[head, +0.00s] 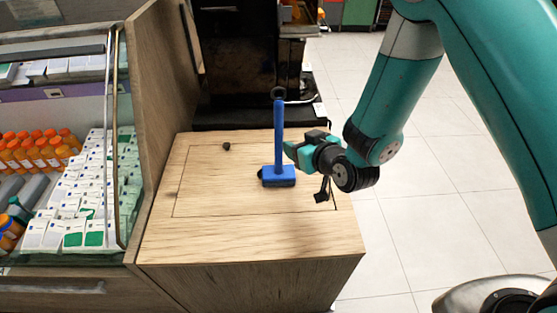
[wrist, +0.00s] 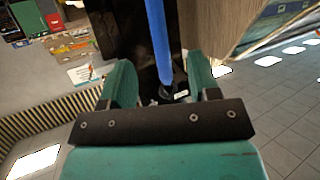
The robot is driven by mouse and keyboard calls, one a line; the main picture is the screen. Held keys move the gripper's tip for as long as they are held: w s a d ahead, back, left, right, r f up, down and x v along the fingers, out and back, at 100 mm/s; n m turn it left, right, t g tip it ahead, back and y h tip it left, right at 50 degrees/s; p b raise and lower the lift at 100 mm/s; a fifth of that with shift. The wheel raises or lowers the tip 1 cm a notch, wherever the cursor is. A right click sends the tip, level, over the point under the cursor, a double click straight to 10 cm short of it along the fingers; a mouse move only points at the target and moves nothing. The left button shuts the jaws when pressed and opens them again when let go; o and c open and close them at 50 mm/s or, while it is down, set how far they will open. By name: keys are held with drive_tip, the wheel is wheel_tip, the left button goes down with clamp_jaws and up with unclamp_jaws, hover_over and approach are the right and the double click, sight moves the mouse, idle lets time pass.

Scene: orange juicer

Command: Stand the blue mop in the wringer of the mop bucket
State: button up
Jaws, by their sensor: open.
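The blue mop (head: 279,130) stands upright on the wooden counter. It has a straight blue handle with a dark ring at the top and a blue block-like foot. My gripper (head: 289,150) is just right of the handle, at its lower half, with its fingers toward it. In the wrist view, the blue handle (wrist: 157,35) shows between the two open teal fingers of my gripper (wrist: 162,80), with its dark end lower in the picture. I cannot tell whether the fingers touch it. I cannot make out a mop bucket or wringer in either view.
The wooden counter (head: 210,235) is mostly clear, with a small dark knob-like item (head: 227,146) at its back left. A shelf of boxes and orange bottles (head: 35,150) is on the left. A black machine (head: 235,65) stands behind. Open tiled floor (head: 400,215) lies right.

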sight(281, 133)
drive_tip(key=p+x, duration=0.1)
drive_tip(key=x, duration=0.5)
drive_tip(key=shift+w+a+f+p, duration=0.15)
drive_tip(key=shift+w+p, duration=0.15)
drive_tip(key=shift+p+x, duration=1.15)
drive_tip(key=shift+x, duration=1.55)
drive_tip(key=shift+d, duration=0.2)
clamp_jaws()
